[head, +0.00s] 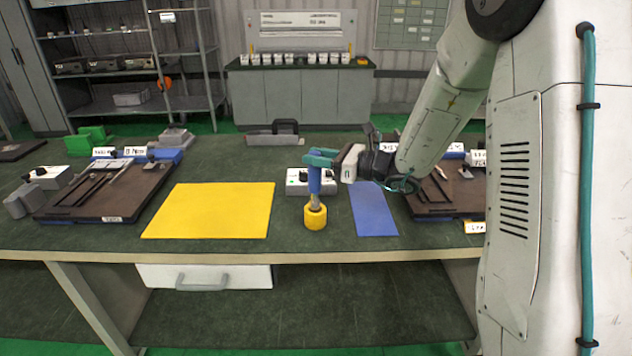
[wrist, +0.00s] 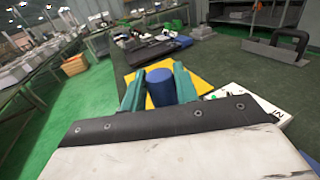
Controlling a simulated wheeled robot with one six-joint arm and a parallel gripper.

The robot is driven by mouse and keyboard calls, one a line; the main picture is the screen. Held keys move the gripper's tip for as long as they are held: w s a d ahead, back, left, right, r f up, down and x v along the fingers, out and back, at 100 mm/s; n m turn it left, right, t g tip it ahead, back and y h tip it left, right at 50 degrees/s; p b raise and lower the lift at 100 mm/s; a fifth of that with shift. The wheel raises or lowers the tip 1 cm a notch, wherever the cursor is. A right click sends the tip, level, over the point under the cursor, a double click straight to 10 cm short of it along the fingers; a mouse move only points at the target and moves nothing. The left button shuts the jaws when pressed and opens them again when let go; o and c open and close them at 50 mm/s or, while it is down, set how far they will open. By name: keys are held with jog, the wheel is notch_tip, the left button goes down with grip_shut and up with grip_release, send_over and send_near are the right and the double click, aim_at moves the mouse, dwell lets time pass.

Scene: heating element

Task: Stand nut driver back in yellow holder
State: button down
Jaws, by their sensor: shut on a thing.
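The nut driver (head: 315,180) has a blue handle and a grey metal shaft. It stands about upright in the head view, its lower end at the yellow holder (head: 315,217), a small round cup near the table's front edge. I cannot tell how deep the shaft sits in it. My gripper (head: 320,158) reaches in from the right, its teal fingers shut on the upper part of the blue handle. In the wrist view the round blue handle top (wrist: 160,88) sits between the two teal fingers (wrist: 160,95). The holder is hidden there.
A yellow mat (head: 210,210) lies left of the holder and a blue mat (head: 373,210) right of it. A white box with knobs (head: 297,183) stands just behind. Dark trays (head: 100,190) with parts lie at both sides. A dark-handled block (head: 274,137) stands at the back.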

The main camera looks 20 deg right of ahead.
aim_at(317, 192)
jog(key=shift+f, duration=2.4)
jog(key=shift+s+f, duration=0.1)
jog(key=c, duration=1.1)
grip_release()
jog(key=shift+o, duration=0.2)
